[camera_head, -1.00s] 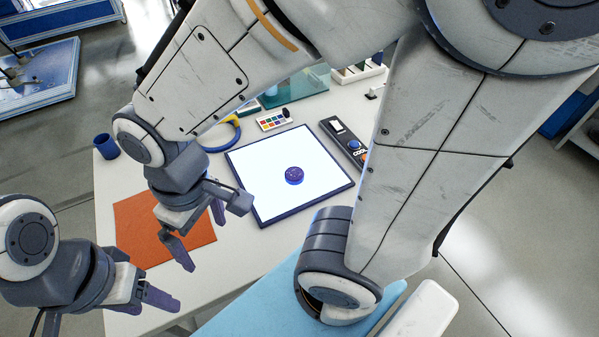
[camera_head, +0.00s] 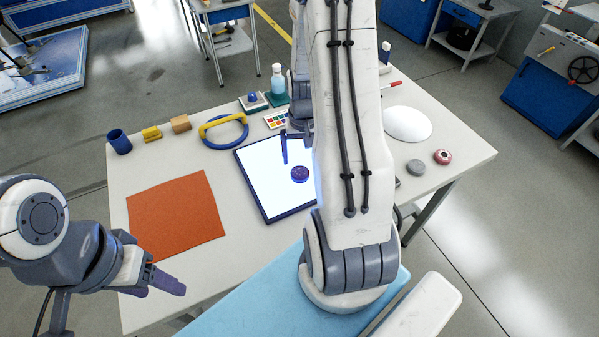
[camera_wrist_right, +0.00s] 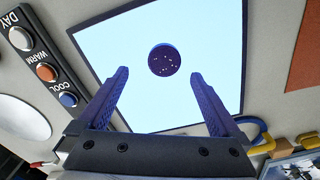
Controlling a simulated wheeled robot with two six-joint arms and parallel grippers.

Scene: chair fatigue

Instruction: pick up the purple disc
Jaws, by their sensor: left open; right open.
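The purple disc (camera_head: 299,174) lies on the bright white light panel (camera_head: 268,200) with a dark blue frame. In the right wrist view the disc (camera_wrist_right: 165,60) is dark with small pale specks, beyond the fingertips and roughly between their lines. My right gripper (camera_wrist_right: 163,82) is open and empty over the panel. In the head view one finger of my right gripper (camera_head: 285,148) shows just behind the disc; the rest is hidden by my arm.
An orange mat (camera_head: 176,218) lies left of the panel. A blue cup (camera_head: 119,142), a yellow block (camera_head: 152,134), a wooden block (camera_head: 181,124) and a blue-yellow ring (camera_head: 224,131) stand behind. A control strip (camera_wrist_right: 42,55) with knobs lies beside the panel. A white dome (camera_head: 407,124) is at right.

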